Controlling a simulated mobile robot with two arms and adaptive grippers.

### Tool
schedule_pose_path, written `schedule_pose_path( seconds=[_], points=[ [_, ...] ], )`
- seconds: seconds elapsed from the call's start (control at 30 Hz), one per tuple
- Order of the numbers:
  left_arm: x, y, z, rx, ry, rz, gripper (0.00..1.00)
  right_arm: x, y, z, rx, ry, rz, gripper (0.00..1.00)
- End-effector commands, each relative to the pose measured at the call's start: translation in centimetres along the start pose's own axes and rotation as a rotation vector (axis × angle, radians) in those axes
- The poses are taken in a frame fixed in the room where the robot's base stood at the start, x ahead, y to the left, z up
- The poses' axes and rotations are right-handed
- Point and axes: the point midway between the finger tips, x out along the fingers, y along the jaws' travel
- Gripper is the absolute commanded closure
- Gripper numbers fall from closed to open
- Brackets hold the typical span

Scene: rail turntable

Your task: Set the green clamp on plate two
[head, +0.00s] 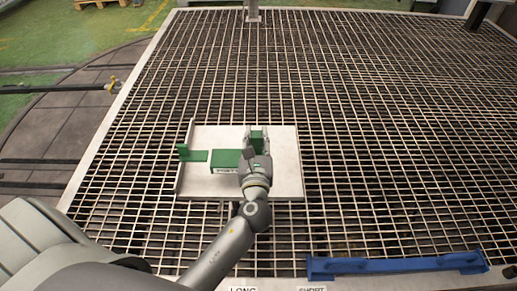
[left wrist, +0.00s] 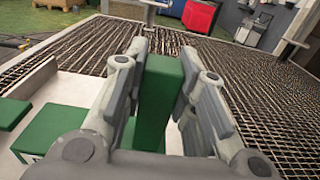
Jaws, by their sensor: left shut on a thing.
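My left gripper (head: 257,143) is shut on an upright green block, seemingly the green clamp (head: 258,133), over the right half of a white tray. In the left wrist view, the green clamp (left wrist: 161,95) stands between the two fingers of my left gripper (left wrist: 160,85). Its lower end is hidden, so I cannot tell whether it touches the tray. Another green L-shaped piece (head: 196,156) lies at the tray's left side. A green labelled block (head: 228,159) sits between it and my gripper. No plate marked two can be made out. My right gripper is out of view.
The white tray (head: 285,180) rests on a wide metal grating (head: 390,130). A blue bar (head: 395,265) lies along the front right edge, near labels reading LONG and SHORT. The grating right of the tray is clear. A thin post (head: 253,10) stands at the far edge.

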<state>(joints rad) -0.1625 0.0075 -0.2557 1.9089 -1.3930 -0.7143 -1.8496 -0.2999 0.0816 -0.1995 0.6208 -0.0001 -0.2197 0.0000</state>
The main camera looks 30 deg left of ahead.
Motion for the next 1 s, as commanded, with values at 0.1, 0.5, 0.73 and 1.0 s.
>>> schedule_pose_path(
  seconds=[0.1, 0.5, 0.73, 1.0],
  points=[
    [0.4, -0.4, -0.5, 0.002, -0.005, -0.001, 1.0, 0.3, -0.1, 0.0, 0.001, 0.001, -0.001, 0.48],
    [0.5, -0.6, -3.7, 0.001, -0.003, -0.001, 1.0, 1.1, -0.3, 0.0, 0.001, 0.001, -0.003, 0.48],
    [0.5, -0.6, -4.0, 0.002, -0.003, -0.001, 1.0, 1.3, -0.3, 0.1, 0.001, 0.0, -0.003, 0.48],
    [0.5, -0.6, -4.1, 0.001, 0.0, 0.0, 0.53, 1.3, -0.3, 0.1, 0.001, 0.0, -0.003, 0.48]
  ],
)
